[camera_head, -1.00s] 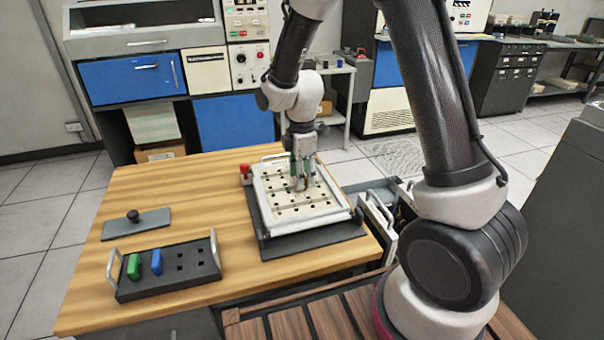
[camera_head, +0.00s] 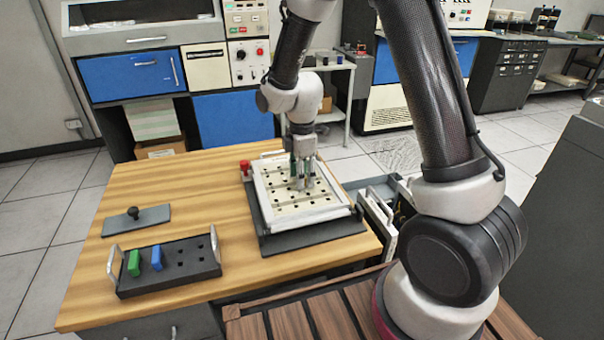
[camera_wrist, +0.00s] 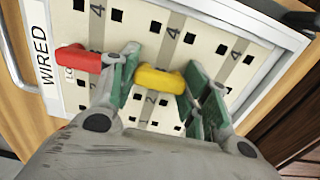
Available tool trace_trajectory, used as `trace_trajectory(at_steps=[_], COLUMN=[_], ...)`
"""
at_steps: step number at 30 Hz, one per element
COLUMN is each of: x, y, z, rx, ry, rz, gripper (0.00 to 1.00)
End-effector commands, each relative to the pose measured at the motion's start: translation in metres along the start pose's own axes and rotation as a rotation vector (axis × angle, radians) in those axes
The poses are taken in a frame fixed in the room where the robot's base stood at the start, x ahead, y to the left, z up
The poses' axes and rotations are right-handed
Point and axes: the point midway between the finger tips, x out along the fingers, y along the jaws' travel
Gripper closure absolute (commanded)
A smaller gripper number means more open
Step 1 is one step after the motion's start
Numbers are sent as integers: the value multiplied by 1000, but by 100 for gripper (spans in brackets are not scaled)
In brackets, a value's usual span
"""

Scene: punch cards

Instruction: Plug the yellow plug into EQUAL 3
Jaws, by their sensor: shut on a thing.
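The yellow plug (camera_wrist: 160,80) is between the green-padded fingers of my gripper (camera_wrist: 158,76), which is shut on it, close over the panel face. In the head view my gripper (camera_head: 304,184) points down over the middle of the pale plugboard panel (camera_head: 280,200); the plug is not clear there. In the wrist view the panel (camera_wrist: 125,35) shows rows of square black holes and printed numbers. The EQUAL label is not readable, and the plug's lower end and the hole under it are hidden.
A red plug (camera_wrist: 82,57) sits at the panel's left side by the WIRED label (camera_wrist: 43,68). A black rack (camera_head: 190,275) holds a green plug (camera_head: 134,263) and a blue plug (camera_head: 157,259). A grey plate with a black knob (camera_head: 136,220) lies on the wooden table (camera_head: 190,180).

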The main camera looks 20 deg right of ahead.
Motion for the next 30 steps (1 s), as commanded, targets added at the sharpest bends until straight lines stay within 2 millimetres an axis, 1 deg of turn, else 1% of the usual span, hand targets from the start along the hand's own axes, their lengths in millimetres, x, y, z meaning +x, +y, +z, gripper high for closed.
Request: trace_trajectory(at_steps=[3, 4, 6, 8, 17, 20, 23, 30], x=[2, 2, 2, 2, 1, -5, -20, -74], y=[-1, -1, -1, -1, 0, 0, 1, 0], z=[0, 0, 0, 0, 0, 0, 0, 0], rx=[1, 1, 1, 0, 0, 0, 0, 0], ry=[-1, -1, -1, -1, 0, 1, 1, 1], rz=[-3, -3, -3, -3, -1, 1, 3, 3], gripper=[68, 51, 38, 28, 28, 28, 28, 28])
